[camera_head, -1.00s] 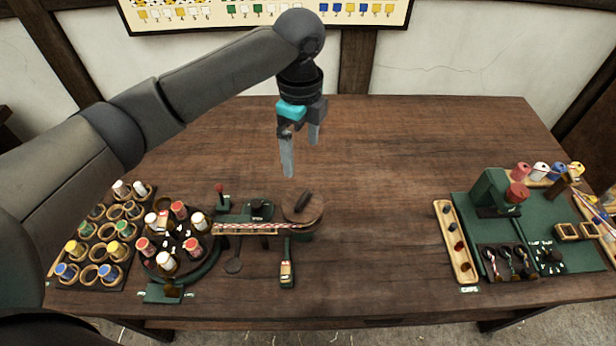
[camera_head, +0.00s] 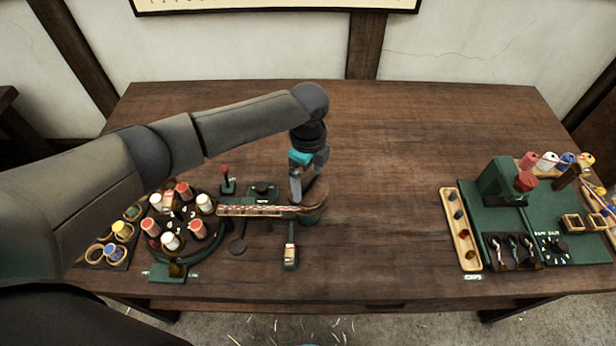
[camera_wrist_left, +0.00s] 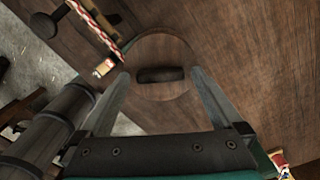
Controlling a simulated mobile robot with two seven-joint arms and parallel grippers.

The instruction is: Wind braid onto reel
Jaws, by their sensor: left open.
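The round wooden reel (camera_wrist_left: 150,92) lies below my left gripper in the left wrist view, with a dark handle (camera_wrist_left: 160,74) across its top. In the head view the reel (camera_head: 317,208) is partly hidden by the gripper. My left gripper (camera_head: 305,196) points down at the reel; its open fingers (camera_wrist_left: 158,82) stand on either side of the handle, with nothing between them that I can see held. The red and white braid (camera_head: 250,210) runs along a wooden track from the bobbin turntable (camera_head: 188,228) to the reel. My right gripper is not in view.
A red-topped lever (camera_head: 226,180) and a small green stand with a label (camera_head: 290,250) are near the track. A bobbin rack (camera_head: 110,245) is at left. A green station (camera_head: 505,215) with a wooden tray (camera_head: 460,230) is at right. The middle of the table is clear.

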